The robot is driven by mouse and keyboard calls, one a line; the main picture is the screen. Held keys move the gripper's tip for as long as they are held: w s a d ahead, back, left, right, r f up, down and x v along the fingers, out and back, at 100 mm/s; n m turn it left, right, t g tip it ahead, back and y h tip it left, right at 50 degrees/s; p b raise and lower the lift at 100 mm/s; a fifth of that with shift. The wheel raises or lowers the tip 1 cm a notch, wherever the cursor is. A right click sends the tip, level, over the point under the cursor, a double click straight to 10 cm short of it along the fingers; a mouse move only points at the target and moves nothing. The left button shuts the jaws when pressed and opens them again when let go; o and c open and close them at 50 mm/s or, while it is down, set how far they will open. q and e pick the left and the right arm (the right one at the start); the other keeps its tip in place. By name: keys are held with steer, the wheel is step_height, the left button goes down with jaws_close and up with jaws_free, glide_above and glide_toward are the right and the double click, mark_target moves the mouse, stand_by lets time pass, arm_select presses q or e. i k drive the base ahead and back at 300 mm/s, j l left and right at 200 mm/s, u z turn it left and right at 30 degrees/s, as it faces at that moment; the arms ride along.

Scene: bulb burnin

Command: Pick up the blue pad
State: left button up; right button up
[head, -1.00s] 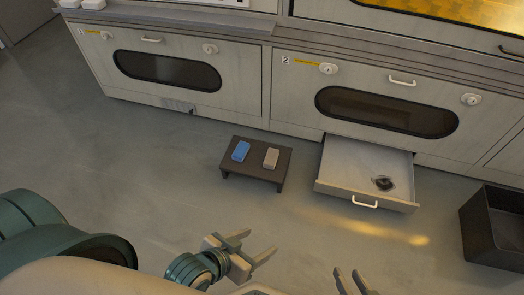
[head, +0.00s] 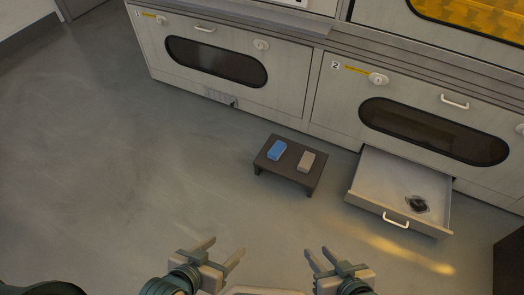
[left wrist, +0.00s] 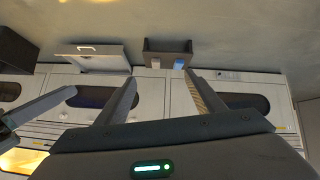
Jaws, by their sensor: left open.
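The blue pad (head: 277,150) lies on the left part of a small dark stand (head: 264,167) on the floor. A grey-beige pad (head: 306,161) lies to its right on the same stand. My left gripper (head: 226,247) is open and empty, in front of the stand and apart from it. My right gripper (head: 317,250) is open and empty, to the right of it. In the left wrist view, the blue pad (left wrist: 180,65) shows beyond the open fingers, near the right fingertip, and the stand (left wrist: 167,45) is upside down.
An open drawer (head: 370,198) with a white handle and a dark round item (head: 416,204) juts out right of the stand. Cabinets (head: 215,70) with dark windows line the back. A dark bin (head: 510,250) is at the right edge. The floor on the left is clear.

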mark_target(277, 148)
steer(key=i+j+z, duration=0.1)
steer(key=z, duration=0.6)
steer(key=i+j+z, duration=0.35)
steer(key=j, duration=0.4)
steer(key=i+j+z, duration=0.15)
steer(key=i+j, duration=0.3)
steer(key=j, duration=0.15)
steer(key=i+j, duration=0.1)
steer(key=j, duration=0.15)
steer(key=i+j, duration=0.15)
steer(key=j, duration=0.15)
